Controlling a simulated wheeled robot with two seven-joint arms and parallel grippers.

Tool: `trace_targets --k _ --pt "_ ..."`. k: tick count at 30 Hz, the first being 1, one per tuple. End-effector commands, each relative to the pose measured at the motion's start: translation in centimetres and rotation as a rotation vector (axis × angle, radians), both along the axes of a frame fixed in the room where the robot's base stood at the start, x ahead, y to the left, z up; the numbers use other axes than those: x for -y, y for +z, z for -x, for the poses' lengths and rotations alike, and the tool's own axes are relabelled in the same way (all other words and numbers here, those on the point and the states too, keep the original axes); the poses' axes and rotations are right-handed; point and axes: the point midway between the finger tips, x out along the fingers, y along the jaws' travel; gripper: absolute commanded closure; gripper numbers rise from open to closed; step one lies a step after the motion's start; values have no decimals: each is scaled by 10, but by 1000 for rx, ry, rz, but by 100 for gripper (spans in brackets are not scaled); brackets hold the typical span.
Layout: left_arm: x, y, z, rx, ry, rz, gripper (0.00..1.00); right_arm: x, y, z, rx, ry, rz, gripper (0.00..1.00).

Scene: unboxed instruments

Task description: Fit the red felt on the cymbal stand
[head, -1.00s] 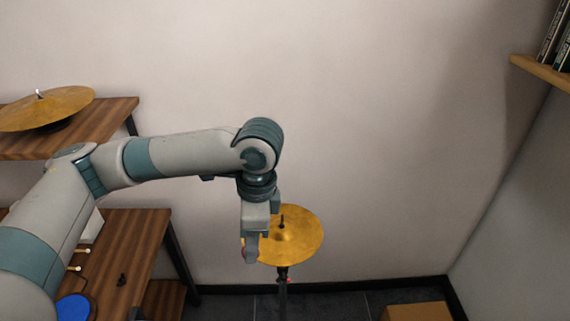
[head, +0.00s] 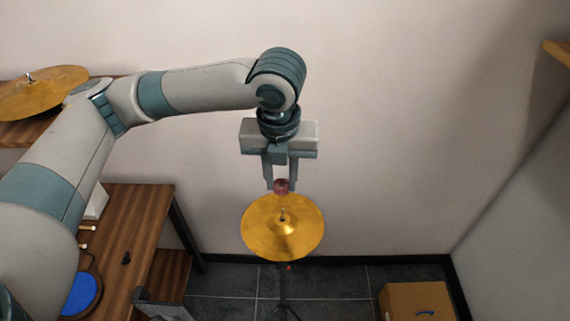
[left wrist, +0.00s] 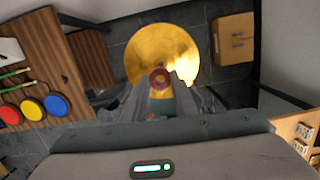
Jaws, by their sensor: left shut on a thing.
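My left gripper (head: 281,186) is shut on the red felt (head: 281,186), a small dark red ring. It holds the felt above the far part of the gold cymbal, apart from the stand's tip as far as I can tell. The cymbal (head: 262,240) lies on the cymbal stand (head: 282,216), whose short dark top post sticks up through its middle. My right gripper is not in view.
A wooden table (head: 150,215) at left holds a blue pad (head: 82,294) and sticks. A cardboard box (head: 418,300) sits on the floor at right. The wall is behind the stand.

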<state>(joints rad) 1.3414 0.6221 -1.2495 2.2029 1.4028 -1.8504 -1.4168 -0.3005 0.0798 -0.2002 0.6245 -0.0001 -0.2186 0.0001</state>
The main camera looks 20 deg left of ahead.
Motion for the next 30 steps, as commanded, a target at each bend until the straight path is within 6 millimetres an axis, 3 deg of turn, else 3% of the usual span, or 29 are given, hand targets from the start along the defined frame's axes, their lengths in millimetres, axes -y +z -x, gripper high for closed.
trace_targets --k 17,30 --pt "1 2 -1 0 -65 0 94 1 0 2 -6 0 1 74" --pt "1 -20 -1 0 -64 0 94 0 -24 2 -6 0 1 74"
